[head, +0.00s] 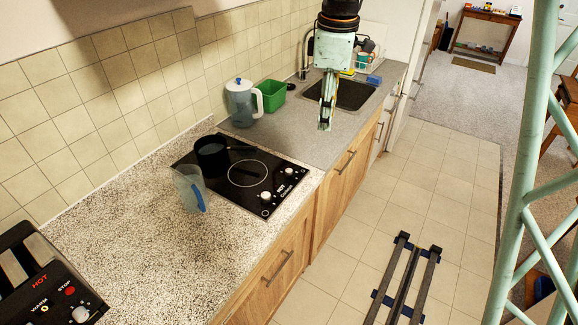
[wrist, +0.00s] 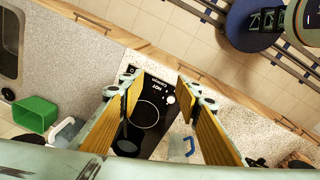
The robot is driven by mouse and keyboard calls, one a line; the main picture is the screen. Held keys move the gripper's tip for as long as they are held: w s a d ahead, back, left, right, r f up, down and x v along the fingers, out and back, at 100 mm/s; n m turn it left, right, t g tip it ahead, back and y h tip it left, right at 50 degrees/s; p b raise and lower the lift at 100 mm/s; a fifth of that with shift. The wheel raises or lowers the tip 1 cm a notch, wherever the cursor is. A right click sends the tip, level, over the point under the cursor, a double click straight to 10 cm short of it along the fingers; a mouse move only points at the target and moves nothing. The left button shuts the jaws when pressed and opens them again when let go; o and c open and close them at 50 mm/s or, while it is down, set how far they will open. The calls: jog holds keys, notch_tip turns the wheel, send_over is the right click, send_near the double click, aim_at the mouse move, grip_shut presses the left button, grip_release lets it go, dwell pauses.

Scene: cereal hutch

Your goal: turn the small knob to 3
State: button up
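The black cooktop (head: 240,172) is set in the speckled counter. It has two white knobs along its front right edge: one nearer the front corner (head: 265,196) and one farther back (head: 289,171). I cannot tell which is the small one, nor read their settings. A white knob (wrist: 171,100) also shows in the wrist view, between my fingers but well below them. My gripper (head: 325,124) hangs above the grey counter between cooktop and sink, touching nothing. In the wrist view its wood-coloured fingers (wrist: 159,86) are spread wide and empty.
A black pot (head: 211,154) stands on the cooktop's back left. A clear jug with a blue handle (head: 189,189) stands at its left edge. A lidded pitcher (head: 241,102) and green bin (head: 272,96) stand behind, near the sink (head: 352,94). A black toaster (head: 45,280) is lower left.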

jog(key=w+a+f+n+p, duration=0.3)
jog(key=w+a+f, duration=0.2)
jog(key=w+f, duration=0.25)
jog(key=n+g+p, duration=0.1)
jog(key=n+p, duration=0.2)
jog(key=n, duration=0.1)
send_over(289, 170)
notch_tip(289, 170, down, 10)
jog(key=shift+w+a+f+n, duration=0.1)
jog(key=shift+w+f+n, duration=0.1)
jog(key=shift+w+n, duration=0.1)
jog(key=shift+s+f, duration=0.1)
jog(key=shift+s+f+p, duration=0.15)
jog(key=shift+f+p, duration=0.3)
jog(key=shift+f, duration=2.95)
jog(key=shift+s+f+p, duration=0.1)
jog(key=shift+f+p, duration=0.3)
jog(key=shift+f, duration=2.95)
jog(key=c, duration=0.9)
jog(key=shift+o, duration=0.2)
